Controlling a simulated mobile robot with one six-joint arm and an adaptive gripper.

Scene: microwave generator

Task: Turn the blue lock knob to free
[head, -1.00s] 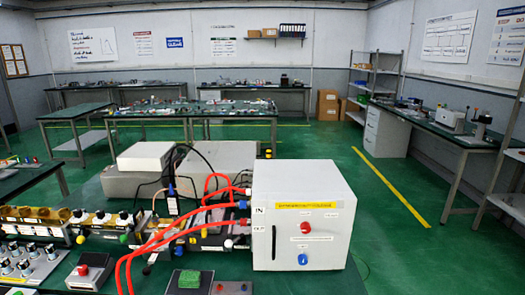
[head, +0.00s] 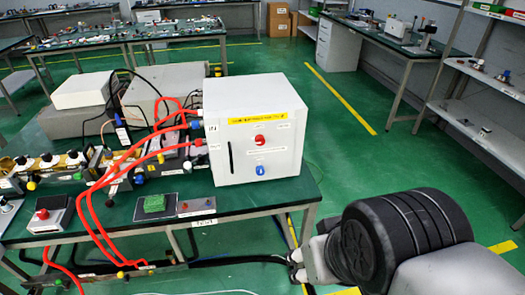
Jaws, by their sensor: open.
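The blue lock knob (head: 261,170) is on the lower front face of the white generator box (head: 230,165), in the head view. A red knob (head: 260,140) sits above it, under a yellow label strip. My gripper (head: 296,265) shows small at the lower middle, at the end of my thick black and grey arm. It is open, below and to the right of the box, clearly apart from the blue knob. Its fingers are small and partly hidden by the arm. The text by the knobs is too small to read.
The box stands on a green bench (head: 225,209), near its right end. Red hoses (head: 95,200) run from the box's left side and hang over the front edge. Floor right of the bench is open.

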